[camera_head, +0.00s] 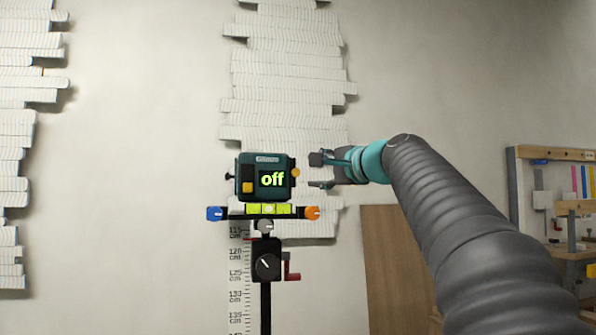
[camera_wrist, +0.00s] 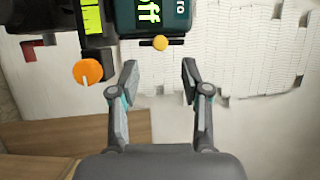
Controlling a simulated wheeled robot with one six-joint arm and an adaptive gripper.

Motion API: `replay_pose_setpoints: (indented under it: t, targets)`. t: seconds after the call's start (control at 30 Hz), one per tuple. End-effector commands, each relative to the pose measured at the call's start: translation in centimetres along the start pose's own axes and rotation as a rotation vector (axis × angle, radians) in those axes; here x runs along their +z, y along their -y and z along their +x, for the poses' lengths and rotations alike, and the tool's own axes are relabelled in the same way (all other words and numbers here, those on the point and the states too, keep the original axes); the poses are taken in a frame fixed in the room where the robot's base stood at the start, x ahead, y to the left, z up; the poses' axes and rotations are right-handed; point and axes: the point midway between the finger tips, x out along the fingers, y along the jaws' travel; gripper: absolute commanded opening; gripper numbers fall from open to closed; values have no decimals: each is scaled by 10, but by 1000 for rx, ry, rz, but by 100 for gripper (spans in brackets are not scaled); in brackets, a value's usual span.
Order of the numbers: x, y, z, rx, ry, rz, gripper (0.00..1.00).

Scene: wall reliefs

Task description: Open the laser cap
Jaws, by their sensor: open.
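The laser device (camera_head: 250,172) is a dark teal box with a green "off" display, mounted on a stand. A small yellow-orange knob (camera_head: 296,173) sticks out of its right side; it also shows in the wrist view (camera_wrist: 160,43). A small black knob (camera_head: 228,177) shows on its left side. I cannot tell which part is the cap. My gripper (camera_head: 320,171) is open and empty, just right of the device. In the wrist view my gripper (camera_wrist: 159,70) has the yellow knob ahead of the gap between its fingertips, apart from them.
Below the box are a green level (camera_head: 269,209), a blue knob (camera_head: 214,213) and an orange knob (camera_head: 312,213). The stand (camera_head: 266,258) has a dial, a red crank (camera_head: 292,272) and a centimetre scale. A wooden panel (camera_head: 392,270) leans on the wall.

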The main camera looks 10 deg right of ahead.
Motion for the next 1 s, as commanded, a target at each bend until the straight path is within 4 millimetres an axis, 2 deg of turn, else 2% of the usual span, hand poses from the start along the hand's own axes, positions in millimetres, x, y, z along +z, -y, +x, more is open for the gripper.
replay_pose_setpoints:
  t: [0.03, 0.2, 0.4, 0.57, 0.87, 1.0]
  targets:
    - [0, 1, 12, 1, 2, 0, 47]
    - [0, 1, 42, 1, 2, 0, 47]
    - [0, 1, 66, 1, 0, -1, 47]
    - [0, 0, 75, 0, -1, -1, 47]
    - [0, 0, 76, 0, -2, -1, 47]
    - [0, 0, 76, 0, -2, -1, 12]
